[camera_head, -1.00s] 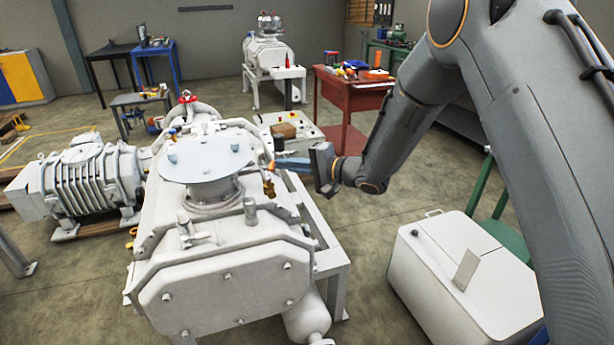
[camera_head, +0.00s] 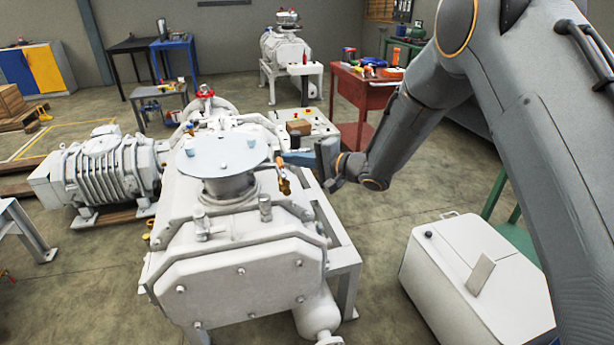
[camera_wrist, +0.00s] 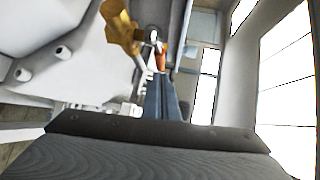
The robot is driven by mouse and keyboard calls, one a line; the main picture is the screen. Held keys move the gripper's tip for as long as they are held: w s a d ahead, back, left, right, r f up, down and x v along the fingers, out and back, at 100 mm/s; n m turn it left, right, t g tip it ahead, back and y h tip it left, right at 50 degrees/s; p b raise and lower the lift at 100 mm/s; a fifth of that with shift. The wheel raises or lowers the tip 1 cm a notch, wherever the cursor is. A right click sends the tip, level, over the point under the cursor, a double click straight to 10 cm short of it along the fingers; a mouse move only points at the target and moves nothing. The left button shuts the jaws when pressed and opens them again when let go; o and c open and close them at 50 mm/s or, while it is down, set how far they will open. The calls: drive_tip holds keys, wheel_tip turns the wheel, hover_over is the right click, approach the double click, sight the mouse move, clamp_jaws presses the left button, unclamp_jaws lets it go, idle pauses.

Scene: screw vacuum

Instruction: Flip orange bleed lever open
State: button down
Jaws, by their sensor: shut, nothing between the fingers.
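The orange bleed lever (camera_head: 279,161) is a small piece beside the brass valve (camera_head: 285,186) on the right side of the white pump (camera_head: 240,255). In the wrist view the orange lever (camera_wrist: 161,57) lies just beyond my fingertips, and the brass valve (camera_wrist: 120,27) is to its upper left. My gripper (camera_head: 286,157) reaches in from the right with its blue fingers shut and empty. The shut fingers (camera_wrist: 160,78) point at the lever in the wrist view. I cannot tell whether the tips touch it.
A grey disc flange (camera_head: 222,155) tops the pump, left of the lever. A control panel with buttons (camera_head: 318,122) stands behind my fingers. A white cabinet (camera_head: 470,270) is on the floor at the right. Open floor lies between the pump and this cabinet.

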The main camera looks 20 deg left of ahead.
drive_tip(key=shift+d, duration=0.1)
idle(0.3)
drive_tip(key=b+v, duration=0.1)
drive_tip(key=v, duration=0.6)
drive_tip(key=shift+s+d+b, duration=0.15)
drive_tip(key=shift+d+b, duration=0.15)
drive_tip(key=shift+b, duration=0.1)
drive_tip(key=w+d+t+h, duration=0.3)
drive_tip(key=d, duration=0.5)
drive_tip(key=w+d+t+h, duration=0.2)
drive_tip(key=w+d+h, duration=0.1)
drive_tip(key=d, duration=0.5)
drive_tip(key=s+d+f+h, duration=0.1)
drive_tip(key=s+d+h, duration=0.15)
drive_tip(key=d, duration=0.55)
drive_tip(key=s+d+f+h, duration=0.2)
drive_tip(key=d+h, duration=0.2)
drive_tip(key=d, duration=0.4)
drive_tip(key=s+d+f+n+g+h, duration=0.1)
drive_tip(key=s+d+g, duration=0.2)
drive_tip(key=s, duration=0.9)
drive_tip(key=s+d+f+n+g+h, duration=0.1)
drive_tip(key=s+d+g, duration=0.3)
drive_tip(key=s+d, duration=0.6)
drive_tip(key=s+h, duration=0.1)
drive_tip(key=s, duration=0.2)
drive_tip(key=shift+s+f, duration=0.2)
drive_tip(key=shift+s, duration=0.05)
